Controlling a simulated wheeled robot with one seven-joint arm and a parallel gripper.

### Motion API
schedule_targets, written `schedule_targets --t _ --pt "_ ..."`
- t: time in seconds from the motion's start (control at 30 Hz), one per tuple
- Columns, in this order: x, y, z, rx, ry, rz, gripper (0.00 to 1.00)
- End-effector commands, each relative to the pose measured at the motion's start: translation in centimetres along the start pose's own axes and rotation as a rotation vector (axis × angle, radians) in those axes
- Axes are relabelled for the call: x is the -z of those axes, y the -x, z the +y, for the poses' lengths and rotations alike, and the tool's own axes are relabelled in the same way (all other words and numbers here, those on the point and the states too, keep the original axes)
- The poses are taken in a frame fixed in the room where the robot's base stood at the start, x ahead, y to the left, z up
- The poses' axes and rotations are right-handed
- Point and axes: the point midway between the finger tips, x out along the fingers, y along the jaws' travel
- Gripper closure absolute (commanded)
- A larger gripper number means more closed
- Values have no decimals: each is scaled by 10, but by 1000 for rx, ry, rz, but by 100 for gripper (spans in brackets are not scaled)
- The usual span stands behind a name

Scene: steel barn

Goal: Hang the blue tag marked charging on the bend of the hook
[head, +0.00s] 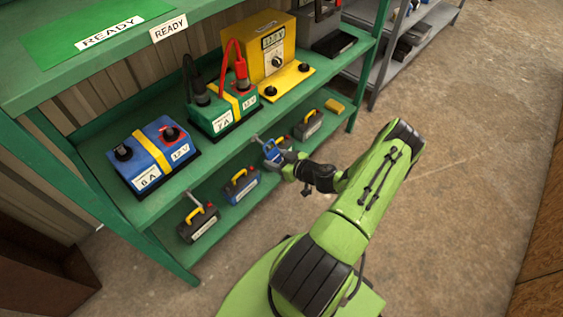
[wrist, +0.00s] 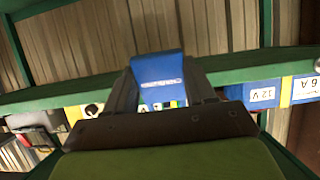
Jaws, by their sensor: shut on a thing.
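The blue tag (wrist: 160,68) is between the fingers of my gripper (wrist: 158,98) in the wrist view. Its small white lettering is too blurred to read surely. In the head view the tag (head: 272,149) is at the end of my arm, just in front of the middle shelf edge. My gripper (head: 285,160) is shut on it. A thin grey metal hook (head: 256,139) sticks out from the shelf edge close to the tag. I cannot tell whether they touch. A second grey hook (head: 194,199) sticks out farther left, with nothing on it that I can make out.
The middle shelf (head: 165,200) holds a blue battery (head: 150,158), a green battery (head: 222,112) with black and red clamps, and a yellow charger (head: 268,55). Several small batteries with yellow handles stand on the lower shelf. A green READY mat (head: 60,40) lies on top. The floor (head: 450,200) at right is clear.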

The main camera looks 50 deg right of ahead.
Motion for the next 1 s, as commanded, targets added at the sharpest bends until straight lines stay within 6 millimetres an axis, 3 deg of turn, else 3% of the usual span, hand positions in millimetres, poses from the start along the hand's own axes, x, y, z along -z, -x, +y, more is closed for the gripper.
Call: schedule_targets --t 0.4,1.0 --pt "-2 -28 -1 1 0 1 63" --pt "-3 -30 0 1 -1 1 63"
